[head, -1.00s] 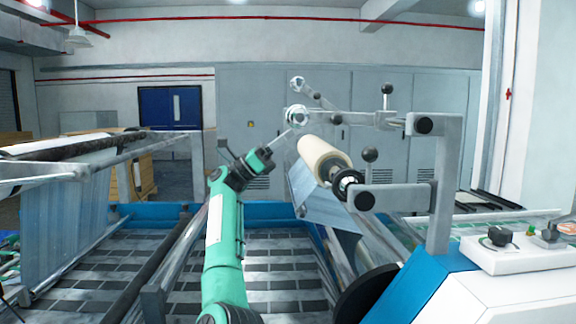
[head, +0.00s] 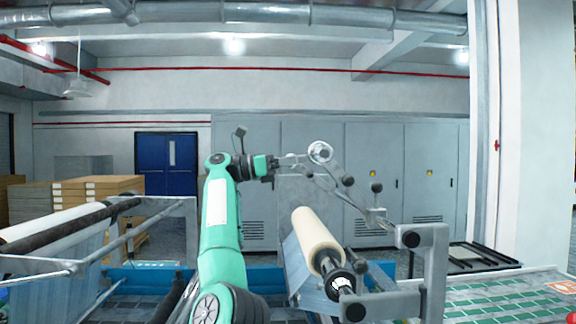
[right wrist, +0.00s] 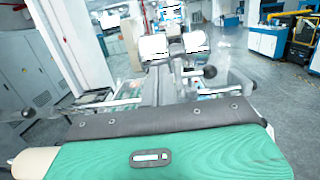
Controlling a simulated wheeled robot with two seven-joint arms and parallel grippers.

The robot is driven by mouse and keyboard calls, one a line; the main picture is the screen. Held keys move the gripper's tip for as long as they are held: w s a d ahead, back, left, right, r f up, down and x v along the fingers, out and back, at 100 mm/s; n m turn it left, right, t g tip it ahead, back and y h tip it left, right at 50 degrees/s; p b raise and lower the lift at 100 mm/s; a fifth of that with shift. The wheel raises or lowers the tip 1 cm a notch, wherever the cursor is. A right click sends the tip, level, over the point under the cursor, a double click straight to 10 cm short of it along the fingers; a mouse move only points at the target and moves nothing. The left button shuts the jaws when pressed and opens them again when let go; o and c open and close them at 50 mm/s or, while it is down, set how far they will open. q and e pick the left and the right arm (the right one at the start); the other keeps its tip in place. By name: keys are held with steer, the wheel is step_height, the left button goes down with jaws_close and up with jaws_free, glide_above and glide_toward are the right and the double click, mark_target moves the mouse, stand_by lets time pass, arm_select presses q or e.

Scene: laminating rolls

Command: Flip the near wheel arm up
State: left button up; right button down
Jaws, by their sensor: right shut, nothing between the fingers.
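The near wheel arm (head: 358,198) is a grey metal lever. In the head view it slopes up and left from its pivot on the grey post (head: 432,262) to a round metal wheel (head: 320,152) at its raised end. My right gripper (head: 288,161) is shut and empty, just left of the wheel and below its top. Whether its fingertips touch the wheel or the lever, I cannot tell. In the right wrist view, a dark round knob (right wrist: 210,72) shows among metal bars; the fingertips cannot be made out. My left gripper is not in view.
A cream roll (head: 316,240) on a dark shaft lies below the wheel arm. Another roll frame (head: 160,215) stands at the left. Grey cabinets (head: 275,180) line the back. A patterned green sheet (head: 500,302) lies at the lower right.

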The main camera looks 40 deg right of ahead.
steer(key=shift+s+d+r+p, duration=0.15)
steer(key=shift+d+r+p, duration=0.2)
steer(key=shift+r, duration=0.35)
steer(key=shift+w+a+f, duration=0.1)
steer(key=shift+w+a, duration=0.15)
steer(key=shift+a, duration=0.15)
steer(key=p+v, duration=0.6)
steer(key=v, duration=0.7)
steer(key=shift+f+p, duration=0.15)
steer(key=shift+p, duration=0.2)
steer(key=shift+w, duration=0.1)
